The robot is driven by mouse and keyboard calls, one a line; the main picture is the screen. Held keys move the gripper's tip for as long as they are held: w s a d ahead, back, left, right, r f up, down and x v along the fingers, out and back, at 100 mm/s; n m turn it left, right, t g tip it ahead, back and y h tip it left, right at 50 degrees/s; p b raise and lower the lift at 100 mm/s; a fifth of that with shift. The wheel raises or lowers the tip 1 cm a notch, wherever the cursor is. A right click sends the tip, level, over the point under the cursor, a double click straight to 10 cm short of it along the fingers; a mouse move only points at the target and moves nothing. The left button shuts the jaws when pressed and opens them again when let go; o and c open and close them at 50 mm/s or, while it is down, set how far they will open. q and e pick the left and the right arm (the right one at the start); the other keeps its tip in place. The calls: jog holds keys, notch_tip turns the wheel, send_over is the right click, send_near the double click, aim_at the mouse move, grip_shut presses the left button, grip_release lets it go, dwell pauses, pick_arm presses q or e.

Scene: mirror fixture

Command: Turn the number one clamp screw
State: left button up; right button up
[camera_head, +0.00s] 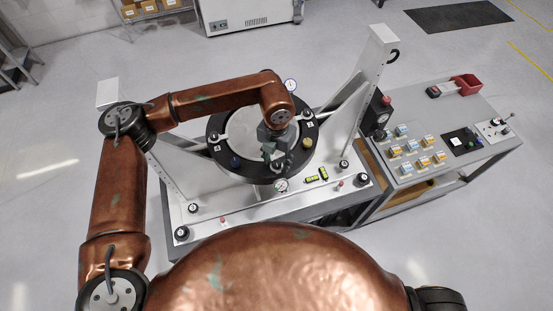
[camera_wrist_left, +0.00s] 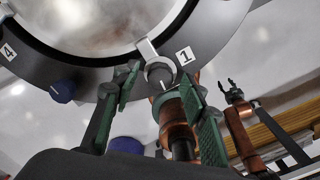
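The mirror fixture's dark ring (camera_head: 222,125) lies around a pale round mirror in the head view. In the left wrist view, the number one label (camera_wrist_left: 185,55) is on the ring, and the number one clamp screw (camera_wrist_left: 158,74) with its silver round end sits just left of it. My left gripper (camera_wrist_left: 160,82) has two green-padded fingers standing apart, with the screw showing between and beyond their tips; contact cannot be told. In the head view my left gripper (camera_head: 275,150) is over the ring's near right part and hides the screw. My right gripper (camera_wrist_left: 229,88) shows small, prongs apart, away from the ring.
A number four label (camera_wrist_left: 8,51) and a blue knob (camera_wrist_left: 63,91) are further left along the ring. A tall bracket (camera_head: 375,60) rises at right, beside a side bench (camera_head: 480,115) with several small boxes.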

pick_arm(q)
jog(key=shift+c, duration=0.7)
grip_shut()
